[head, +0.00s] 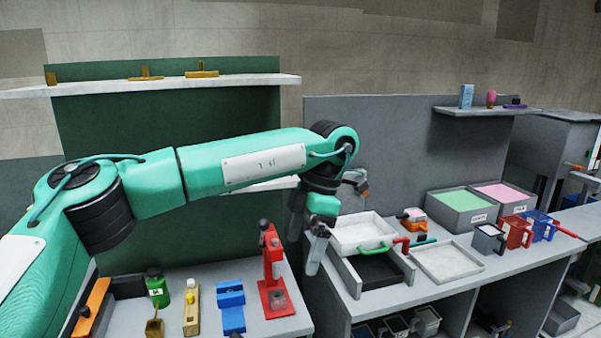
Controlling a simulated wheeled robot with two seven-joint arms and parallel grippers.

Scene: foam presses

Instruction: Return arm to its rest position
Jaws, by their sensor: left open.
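My left arm (240,165) is teal and comes in from the left edge. It reaches across the middle of the view to an elbow-like joint and a dark wrist that bends down. My left gripper (306,250) hangs below the wrist, pointing down, near the gap between the left bench and the right bench. It is open, and I see nothing between its fingers. A red press (274,275) stands just left of and below it. My right arm and gripper are not in view.
The left bench holds a green bottle (157,288) and a blue block-like fixture (230,305). The grey right bench holds a white tray (362,233), a tray with a green handle (375,270), foam bins (462,208) and mugs (515,232). A shelf (150,87) runs behind my arm.

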